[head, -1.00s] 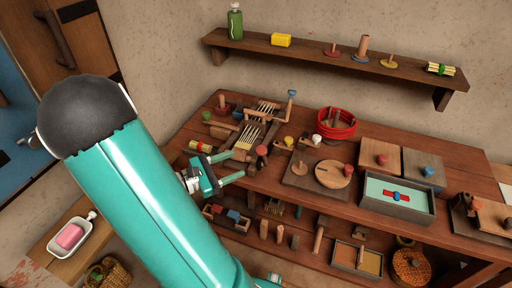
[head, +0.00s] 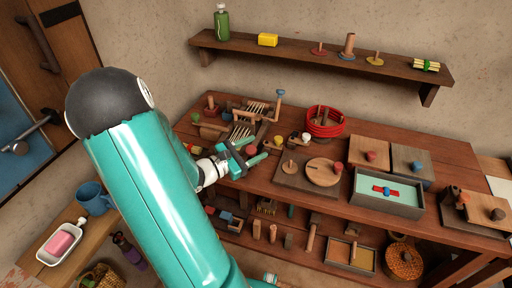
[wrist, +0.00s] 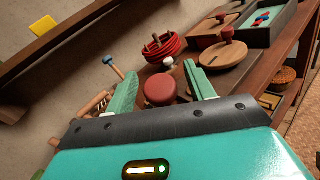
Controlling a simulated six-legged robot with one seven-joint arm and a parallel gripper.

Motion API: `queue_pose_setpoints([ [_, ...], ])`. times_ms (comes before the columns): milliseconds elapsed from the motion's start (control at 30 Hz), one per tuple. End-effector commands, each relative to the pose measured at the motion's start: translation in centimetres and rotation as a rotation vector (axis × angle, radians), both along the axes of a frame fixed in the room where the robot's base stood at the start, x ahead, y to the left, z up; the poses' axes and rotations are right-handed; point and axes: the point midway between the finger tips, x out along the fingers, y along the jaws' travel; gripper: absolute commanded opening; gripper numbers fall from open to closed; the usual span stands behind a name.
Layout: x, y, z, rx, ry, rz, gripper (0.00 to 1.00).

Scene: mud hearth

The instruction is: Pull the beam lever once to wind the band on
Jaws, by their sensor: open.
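The small band loom (head: 245,120) stands at the left end of the bench, with combs of pale strings and wooden rollers. An upright lever with a blue top (head: 279,93) rises at its right side and also shows left of my gripper in the wrist view (wrist: 108,61). A dark red round knob (wrist: 160,89) sits between my open fingers in the wrist view, apparently untouched; its stem is hidden. My gripper (head: 261,151) is open at the loom's front right. I cannot tell for sure which is the beam lever.
A red coil (head: 325,122) stands behind, right of the loom. A board with a round wooden disc (head: 325,172) and a grey tray (head: 388,205) lie further right. A wall shelf (head: 310,58) runs above. A lower shelf holds several wooden pieces.

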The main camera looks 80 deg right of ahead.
Motion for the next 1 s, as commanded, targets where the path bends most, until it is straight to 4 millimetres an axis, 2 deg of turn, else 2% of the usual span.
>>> queue_pose_setpoints([
  [133,-0.73,-0.87,0.02,-0.001,0.001,0.001,0.54],
  [400,-0.82,-1.02,0.02,-0.001,0.0,0.002,0.54],
  [467,-0.82,-1.01,0.01,-0.001,0.0,0.002,0.46],
  [700,-0.82,-1.0,0.01,0.0,0.0,0.002,0.0],
  [1000,-0.8,-1.25,0.12,0.019,-0.004,0.003,0.0],
])
